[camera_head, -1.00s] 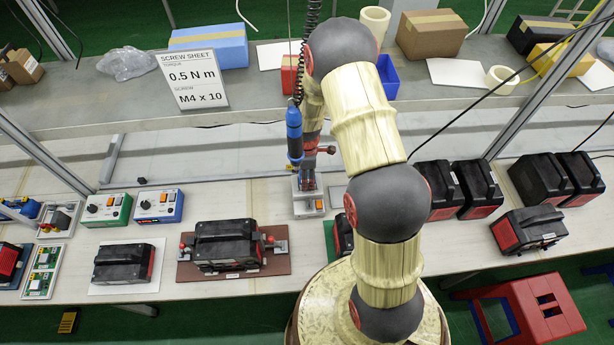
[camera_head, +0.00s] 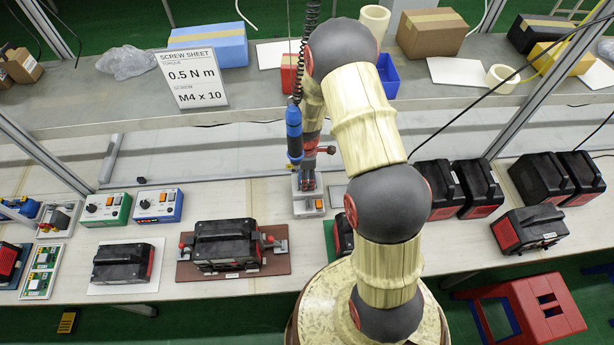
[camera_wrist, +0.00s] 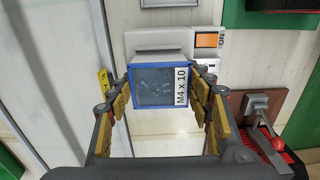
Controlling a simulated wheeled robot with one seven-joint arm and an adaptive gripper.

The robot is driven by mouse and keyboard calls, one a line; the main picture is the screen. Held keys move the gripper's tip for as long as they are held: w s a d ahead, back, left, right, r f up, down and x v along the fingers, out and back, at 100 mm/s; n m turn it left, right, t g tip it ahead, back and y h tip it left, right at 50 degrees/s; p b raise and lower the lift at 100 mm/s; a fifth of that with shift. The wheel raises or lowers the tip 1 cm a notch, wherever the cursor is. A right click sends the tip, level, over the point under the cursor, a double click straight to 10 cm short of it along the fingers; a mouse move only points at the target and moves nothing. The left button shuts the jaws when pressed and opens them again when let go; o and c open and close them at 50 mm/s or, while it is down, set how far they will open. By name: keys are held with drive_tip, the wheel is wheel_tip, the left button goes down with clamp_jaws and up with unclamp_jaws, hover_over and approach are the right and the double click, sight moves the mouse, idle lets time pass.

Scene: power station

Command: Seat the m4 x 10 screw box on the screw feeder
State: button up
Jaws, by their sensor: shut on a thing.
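The screw box (camera_wrist: 163,88) has a blue frame, a clear top with screws dimly visible inside, and a white "M4 x 10" label on its right side. In the wrist view my gripper (camera_wrist: 163,103) is shut on this box, with a finger pad on each side. The screw feeder (camera_wrist: 160,38) is the light grey unit with an orange display, just beyond the box. The box's far edge overlaps the feeder in the picture; I cannot tell whether they touch. In the head view the feeder (camera_head: 308,207) is on the bench below my gripper, which hides the box.
A screw sheet (camera_head: 192,79) on the shelf reads 0.5 N m, M4 x 10. A black unit in a brown fixture (camera_head: 275,262) with red-handled clamps stands left of the feeder. The hanging blue screwdriver (camera_head: 294,132) is close to my arm. Black units (camera_head: 437,187) stand to the right.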

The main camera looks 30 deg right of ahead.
drive_tip(key=shift+f+b, duration=0.3)
drive_tip(key=shift+f, duration=0.15)
idle(0.3)
drive_tip(key=o, duration=1.3)
drive_tip(key=shift+c, duration=0.2)
drive_tip(key=shift+r, duration=0.15)
wheel_tip(320, 180, up, 12)
drive_tip(key=shift+s+f, duration=0.1)
drive_tip(key=shift+f, duration=0.1)
